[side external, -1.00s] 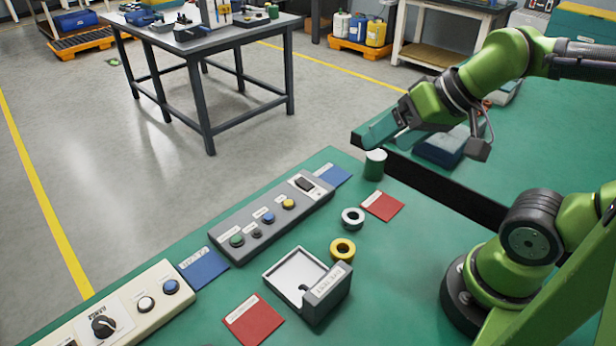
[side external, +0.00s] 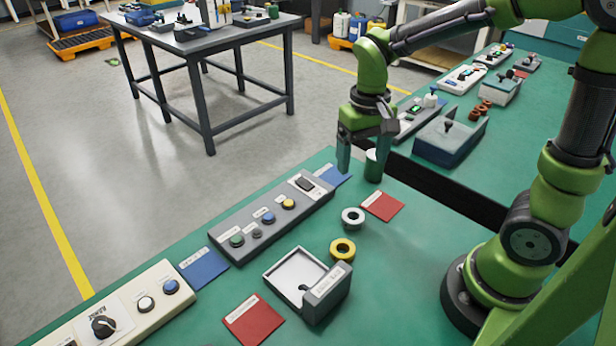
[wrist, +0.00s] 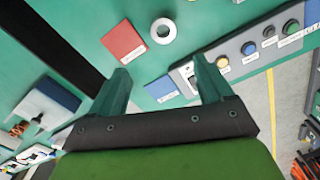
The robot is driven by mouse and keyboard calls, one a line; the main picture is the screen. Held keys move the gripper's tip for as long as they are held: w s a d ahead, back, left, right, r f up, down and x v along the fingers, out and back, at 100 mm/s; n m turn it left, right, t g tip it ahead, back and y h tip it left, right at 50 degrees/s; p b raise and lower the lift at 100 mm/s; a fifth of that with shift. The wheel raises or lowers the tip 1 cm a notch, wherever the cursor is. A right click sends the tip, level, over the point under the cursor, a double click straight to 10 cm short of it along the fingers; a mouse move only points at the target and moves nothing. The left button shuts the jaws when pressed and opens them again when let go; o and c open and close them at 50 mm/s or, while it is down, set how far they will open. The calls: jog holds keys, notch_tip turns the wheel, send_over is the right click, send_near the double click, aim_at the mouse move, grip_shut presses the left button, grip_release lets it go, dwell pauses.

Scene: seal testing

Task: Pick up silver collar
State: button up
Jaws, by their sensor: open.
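The silver collar (side external: 352,225), a short pale ring with a dark hole, lies on the green bench beside a red card. In the wrist view the collar (wrist: 153,35) shows whole, beyond the fingertips. My gripper (side external: 363,166) points down above the far part of the bench, apart from the collar and higher than it. Its two fingers stand apart with nothing held, as the wrist view of my gripper (wrist: 161,68) also shows.
A yellow collar (side external: 342,249) lies nearer the camera, next to a grey-walled tray (side external: 275,273). A grey button box (side external: 272,217) runs along the bench edge. Red card (side external: 383,206) and blue card (side external: 330,174) lie flat. A dark gap separates the other bench.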

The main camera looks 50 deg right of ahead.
send_over(354, 212)
jog(key=f, duration=1)
jog(key=shift+s+a, duration=0.25)
jog(key=shift+s, duration=0.1)
jog(key=f, duration=0.5)
jog(key=shift+a, duration=0.35)
